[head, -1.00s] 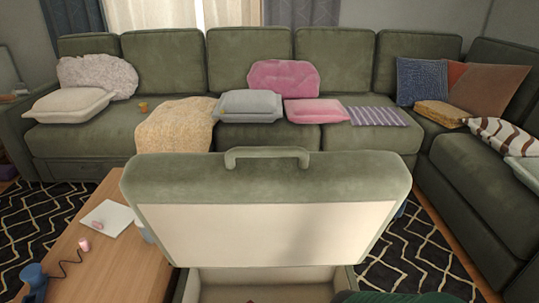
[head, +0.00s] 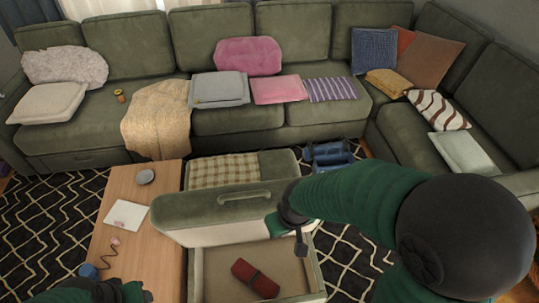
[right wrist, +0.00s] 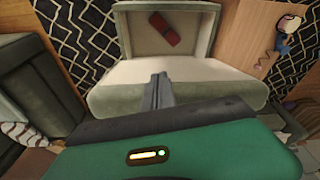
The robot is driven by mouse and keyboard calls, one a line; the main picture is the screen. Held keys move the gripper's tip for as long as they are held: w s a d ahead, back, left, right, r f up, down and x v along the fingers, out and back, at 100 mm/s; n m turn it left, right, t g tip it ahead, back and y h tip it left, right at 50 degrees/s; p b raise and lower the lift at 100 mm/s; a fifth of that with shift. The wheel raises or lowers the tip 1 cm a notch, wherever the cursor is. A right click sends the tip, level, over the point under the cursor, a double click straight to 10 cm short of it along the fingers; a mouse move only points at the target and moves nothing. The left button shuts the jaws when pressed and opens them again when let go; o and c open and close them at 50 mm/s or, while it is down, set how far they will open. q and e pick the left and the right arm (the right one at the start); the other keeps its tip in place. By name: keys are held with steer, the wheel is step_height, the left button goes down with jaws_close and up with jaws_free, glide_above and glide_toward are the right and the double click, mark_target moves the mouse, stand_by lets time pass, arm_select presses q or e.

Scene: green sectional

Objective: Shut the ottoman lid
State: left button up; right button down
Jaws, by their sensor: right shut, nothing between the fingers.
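The green ottoman lid (head: 225,206), with a loop handle on its edge, stands raised and tilted over the open ottoman box (head: 197,280). Its cream underside (head: 215,235) faces my side. A dark red rolled item (head: 256,279) lies inside the box; it also shows in the right wrist view (right wrist: 164,29). My right gripper (head: 301,248) is shut and empty at the lid's right end. In the right wrist view its fingers (right wrist: 158,88) overlap the cream underside (right wrist: 215,78); contact is unclear. My left arm shows at the bottom left, its fingers outside the frame.
A wooden coffee table (head: 150,225) stands close left of the ottoman, with a white sheet, a grey bowl and a corded blue item. A green seat with a plaid throw (head: 222,170) stands behind the lid. Blue dumbbells (head: 330,153) lie behind right. A sectional sofa (head: 300,40) fills the back.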

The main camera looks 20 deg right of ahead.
steer(key=w+d+r+m+p, duration=0.1)
steer(key=w+r+p, duration=0.4)
steer(key=r, duration=0.3)
steer(key=m+p, duration=0.4)
steer(key=m, duration=0.2)
glide_above(270, 184)
steer(key=d, duration=0.1)
steer(key=shift+g+y, duration=0.3)
steer(key=shift+g, duration=0.1)
step_height(270, 184, down, 15)
steer(key=shift+w+r, duration=0.1)
steer(key=shift+r, duration=0.05)
steer(key=shift+s+a+f+p, duration=0.3)
steer(key=shift+s+a+p, duration=0.2)
steer(key=shift+s+p, duration=0.1)
steer(key=shift+s+a+f+p, duration=0.25)
steer(key=shift+s+a+p, duration=0.2)
steer(key=shift+s, duration=0.15)
steer(key=shift+s+a+f, duration=0.1)
steer(key=shift+s+a, duration=0.05)
steer(key=shift+s, duration=0.15)
arm_select(q)
steer(key=w+v, duration=0.3)
steer(key=v, duration=1)
steer(key=shift+r, duration=0.55)
arm_select(e)
steer(key=shift+a, duration=0.1)
steer(key=shift+w+f, duration=0.1)
